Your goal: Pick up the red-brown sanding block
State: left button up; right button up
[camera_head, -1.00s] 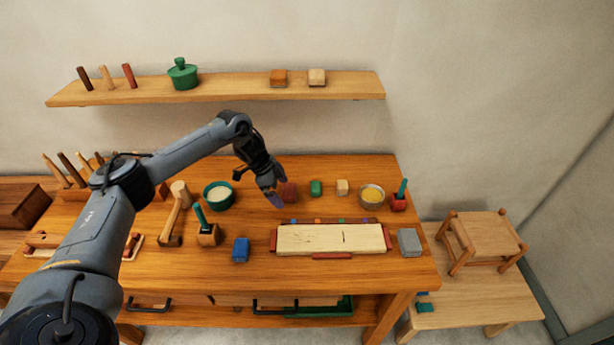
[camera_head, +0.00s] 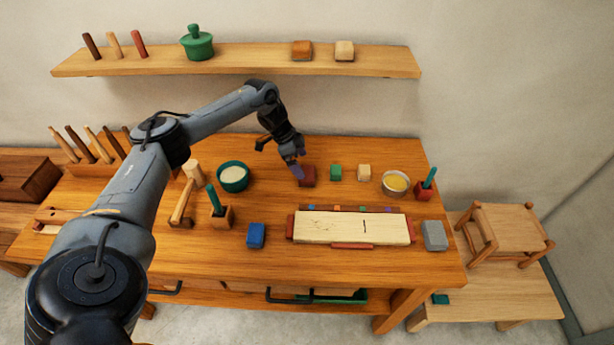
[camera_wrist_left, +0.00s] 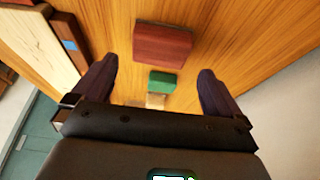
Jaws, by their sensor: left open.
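The red-brown sanding block (camera_head: 308,176) sits on the workbench, left of a green block. In the left wrist view the red-brown block (camera_wrist_left: 163,43) lies beyond the fingertips, roughly centred between the two fingers. My left gripper (camera_head: 296,168) is at the block's left side in the head view and partly overlaps it there. In the left wrist view the left gripper (camera_wrist_left: 155,78) is open with nothing between its fingers at the tips. I cannot tell whether a finger touches the block. My right gripper is not in view.
The green block (camera_head: 336,172) and a pale block (camera_head: 364,172) stand in a row to the right, then a yellow-filled bowl (camera_head: 395,183). A teal bowl (camera_head: 233,178) is to the left. A pale board (camera_head: 350,227) and a blue block (camera_head: 256,235) lie in front.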

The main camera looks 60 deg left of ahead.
aim_at(307, 173)
pick_arm(q)
jog(key=x, duration=0.5)
jog(key=shift+b, duration=0.3)
jog(key=shift+c, duration=0.2)
jog(key=c, duration=0.8)
jog(key=shift+c, duration=0.2)
jog(key=shift+r, duration=0.2)
notch_tip(307, 173, up, 4)
jog(key=shift+w+d+r+p, duration=0.15)
jog(key=shift+d+p, duration=0.05)
jog(key=shift+p, duration=0.15)
jog(key=w+d+r, duration=0.6)
jog(key=w+d, duration=0.1)
jog(key=d, duration=0.1)
jog(key=shift+d+r+p, duration=0.2)
jog(key=shift+d+p, duration=0.15)
jog(key=shift+p, duration=0.1)
